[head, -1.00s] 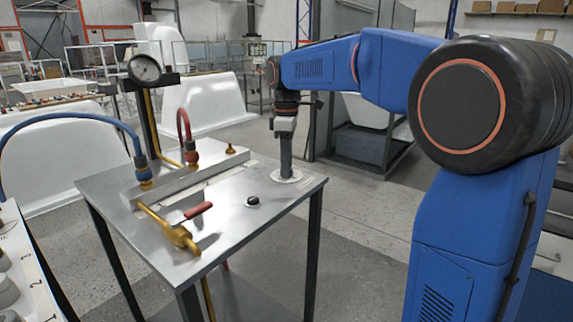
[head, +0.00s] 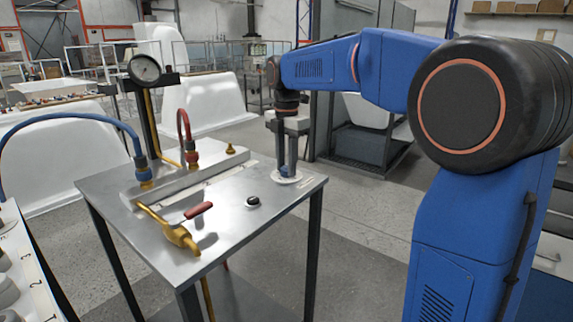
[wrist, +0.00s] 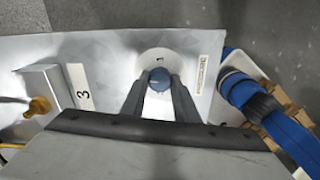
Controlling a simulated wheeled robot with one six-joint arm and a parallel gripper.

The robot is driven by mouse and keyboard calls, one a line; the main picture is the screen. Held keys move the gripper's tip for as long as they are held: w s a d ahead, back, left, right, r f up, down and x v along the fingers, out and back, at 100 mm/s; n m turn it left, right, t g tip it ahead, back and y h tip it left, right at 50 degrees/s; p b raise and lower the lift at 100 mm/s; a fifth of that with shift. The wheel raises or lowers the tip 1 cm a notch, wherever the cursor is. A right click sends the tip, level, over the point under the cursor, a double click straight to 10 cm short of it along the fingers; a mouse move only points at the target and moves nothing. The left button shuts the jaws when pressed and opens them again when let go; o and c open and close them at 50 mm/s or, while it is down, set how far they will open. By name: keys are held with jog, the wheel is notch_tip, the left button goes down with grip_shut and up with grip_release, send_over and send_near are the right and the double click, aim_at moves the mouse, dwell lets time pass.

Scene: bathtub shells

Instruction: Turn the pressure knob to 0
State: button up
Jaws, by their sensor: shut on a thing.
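The pressure knob, a small blue-grey round knob (wrist: 159,76), stands on a white round dial plate (wrist: 147,58) in the wrist view. A digit 1 shows on the plate just beyond the knob. The plate also shows near the right corner of the metal table in the head view (head: 291,181). My gripper (wrist: 158,86) points down with one finger on each side of the knob, shut on it. In the head view my gripper (head: 286,171) hides most of the knob. Its pointer direction cannot be told.
The metal table (head: 225,222) carries a black knob (head: 253,202), a red-handled brass valve (head: 180,237) and a fitting bar with blue and red hoses. A round gauge (head: 144,69) stands on a post behind; its reading is too small to tell.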

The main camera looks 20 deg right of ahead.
jog(key=shift+n, duration=1)
jog(key=o, duration=1.1)
jog(key=shift+c, duration=0.2)
notch_tip(320, 180, up, 17)
jog(key=shift+r, duration=0.2)
